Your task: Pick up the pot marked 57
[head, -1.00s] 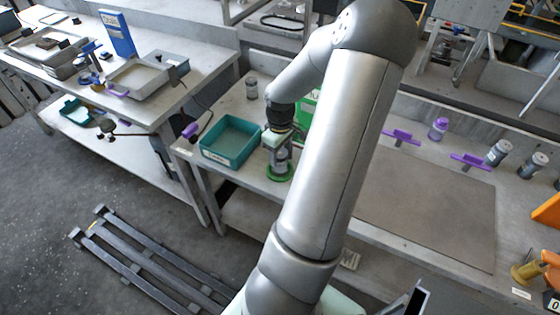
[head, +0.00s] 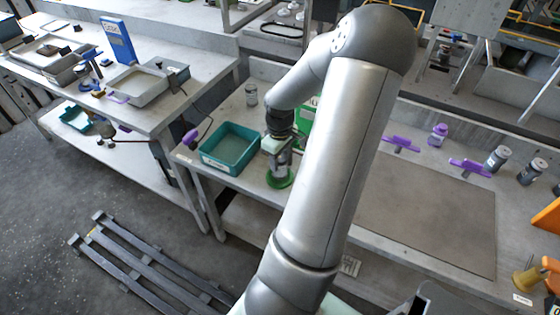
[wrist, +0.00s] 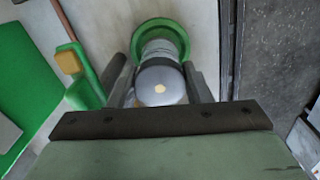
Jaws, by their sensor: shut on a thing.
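My gripper (wrist: 157,82) is shut on a grey pot (wrist: 160,82) with a round pale-centred end facing the wrist camera. One finger lies on each side of it. The pot's far end is at a green ring (wrist: 172,30); I cannot tell whether it touches. In the head view my gripper (head: 277,150) points down over the bench, with the pot (head: 282,162) beneath it above the green ring (head: 279,181). No number can be read on the held pot.
A teal bin (head: 229,148) is just left of the gripper. A green object (wrist: 30,85) is close at left in the wrist view. Two dark-lidded pots (head: 498,158) (head: 532,171) and purple items (head: 468,167) stand at right. A brown mat (head: 425,215) is bare.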

